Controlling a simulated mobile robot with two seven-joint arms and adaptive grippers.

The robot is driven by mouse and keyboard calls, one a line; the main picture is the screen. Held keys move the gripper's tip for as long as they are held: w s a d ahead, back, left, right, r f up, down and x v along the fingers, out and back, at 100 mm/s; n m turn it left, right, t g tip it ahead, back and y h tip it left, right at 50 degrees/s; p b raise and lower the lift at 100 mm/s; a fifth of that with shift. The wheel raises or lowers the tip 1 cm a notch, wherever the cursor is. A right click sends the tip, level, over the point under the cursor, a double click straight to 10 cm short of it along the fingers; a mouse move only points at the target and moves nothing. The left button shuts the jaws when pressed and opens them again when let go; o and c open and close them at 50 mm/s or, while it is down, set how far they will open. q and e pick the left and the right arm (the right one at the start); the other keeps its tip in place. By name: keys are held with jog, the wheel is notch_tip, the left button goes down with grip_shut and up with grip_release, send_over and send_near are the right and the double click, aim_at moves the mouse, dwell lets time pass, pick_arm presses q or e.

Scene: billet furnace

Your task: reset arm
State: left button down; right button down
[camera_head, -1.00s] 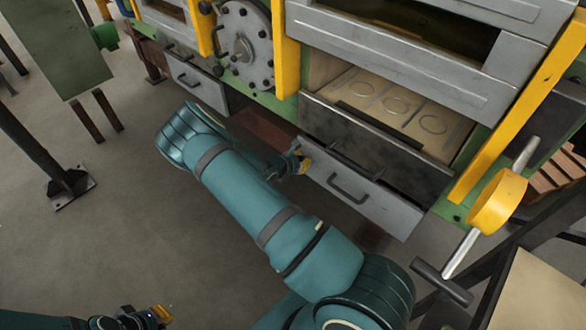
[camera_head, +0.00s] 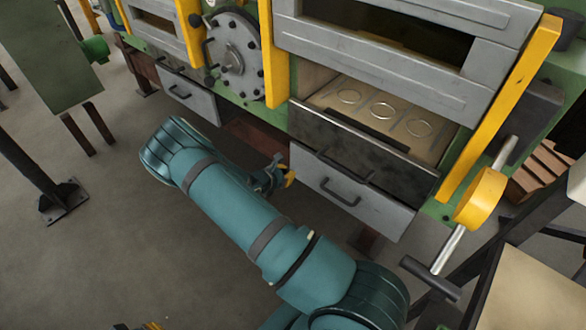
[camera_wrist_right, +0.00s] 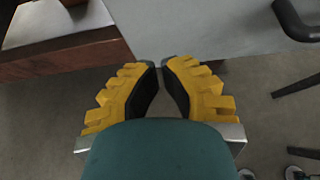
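My right arm, teal, reaches across the middle of the head view. Its right gripper (camera_head: 288,177) has yellow fingers and is beside the left end of a grey drawer front with a black handle (camera_head: 340,191). In the right wrist view the right gripper (camera_wrist_right: 160,66) has its two yellow, black-padded fingers tipped together, with nothing visible between them. My left gripper (camera_head: 150,326) shows only as a few yellow and dark bits at the bottom edge of the head view, so its opening is hidden.
The furnace has an open front with a tray of round rings (camera_head: 384,110), a bolted round hatch (camera_head: 233,57) and yellow uprights (camera_head: 275,55). A yellow wheel on a T-bar (camera_head: 480,199) stands at right. A black post (camera_head: 35,170) stands at left. Grey floor lies open at lower left.

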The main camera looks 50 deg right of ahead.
jog(key=p+v, duration=0.1)
jog(key=v, duration=0.8)
jog(key=shift+a+r+p, duration=0.2)
jog(key=shift+a+p, duration=0.05)
jog(key=shift+p, duration=0.1)
jog(key=s+a+f+m+g+y, duration=0.2)
jog(key=s+a+f+m+y, duration=0.25)
jog(key=s+a, duration=0.25)
jog(key=s+a+f+m+g+y, duration=0.2)
jog(key=s+a+f+m+y, duration=0.2)
jog(key=s+a+y, duration=0.15)
jog(key=a+r+m+t+y, duration=0.2)
jog(key=a+r+m+y, duration=0.1)
jog(key=a+m, duration=0.3)
jog(key=s+a+r+m+t+y, duration=0.1)
jog(key=a+r+m, duration=0.3)
jog(key=a, duration=0.5)
jog(key=shift+a+m+t+y, duration=0.35)
jog(key=shift+m+t+y, duration=0.55)
jog(key=shift+m, duration=0.15)
jog(key=shift+s, duration=0.15)
